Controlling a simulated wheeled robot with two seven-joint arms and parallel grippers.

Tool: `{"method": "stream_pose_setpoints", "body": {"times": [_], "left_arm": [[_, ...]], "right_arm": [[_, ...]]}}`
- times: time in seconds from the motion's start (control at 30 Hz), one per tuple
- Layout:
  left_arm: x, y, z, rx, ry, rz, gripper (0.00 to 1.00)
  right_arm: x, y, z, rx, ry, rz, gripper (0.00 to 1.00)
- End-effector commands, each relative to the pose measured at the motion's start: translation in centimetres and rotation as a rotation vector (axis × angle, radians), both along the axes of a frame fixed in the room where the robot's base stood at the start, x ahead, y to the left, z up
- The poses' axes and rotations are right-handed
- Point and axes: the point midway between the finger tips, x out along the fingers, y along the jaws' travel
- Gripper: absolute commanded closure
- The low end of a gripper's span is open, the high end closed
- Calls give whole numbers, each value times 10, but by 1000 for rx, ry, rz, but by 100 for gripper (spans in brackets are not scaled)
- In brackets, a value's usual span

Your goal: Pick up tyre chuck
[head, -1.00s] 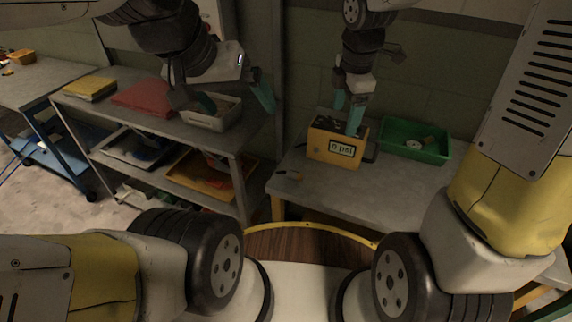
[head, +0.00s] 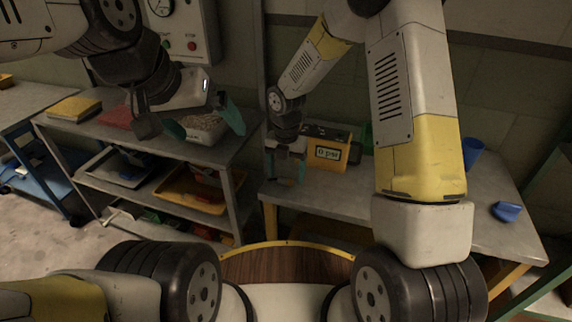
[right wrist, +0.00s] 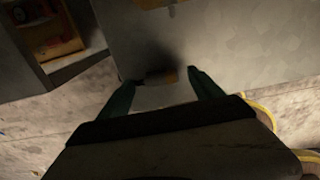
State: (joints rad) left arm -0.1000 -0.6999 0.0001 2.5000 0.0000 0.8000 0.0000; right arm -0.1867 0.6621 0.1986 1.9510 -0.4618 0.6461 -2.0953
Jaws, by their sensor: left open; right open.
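The tyre chuck (right wrist: 160,77) appears to be the small piece with an orange-brown end and a dark end, lying on the grey bench top near its edge. My right gripper (right wrist: 163,80) is open, with its two teal fingers on either side of the piece; I cannot tell whether they touch it. In the head view my right gripper (head: 286,170) points down at the bench's front left, in front of the yellow gauge box (head: 328,152), and the chuck is not discernible there. My left gripper (head: 210,130) is open and empty, over the left shelf.
The gauge box reads "0 psi" and stands just behind my right gripper. A grey bin (head: 203,135) sits below my left gripper. A blue cup (head: 472,151) and a blue item (head: 507,211) are on the right bench (head: 490,235). My right arm hides most of a green tray.

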Motion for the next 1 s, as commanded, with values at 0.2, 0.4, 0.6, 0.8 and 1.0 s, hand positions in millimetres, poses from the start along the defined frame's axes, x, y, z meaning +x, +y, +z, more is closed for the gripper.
{"method": "stream_pose_setpoints", "body": {"times": [0.2,0.4,0.6,0.8,1.0], "left_arm": [[0,0,0,0,0,0,4],[0,0,0,0,0,0,4],[0,0,0,0,0,0,4],[0,0,0,0,0,0,4],[0,0,0,0,0,0,4]], "right_arm": [[0,0,-14,-1,0,0,25],[0,0,-14,0,0,0,32],[0,0,-14,0,0,-1,72],[0,0,-14,0,0,-1,93],[0,0,-12,1,-1,-1,93]]}}
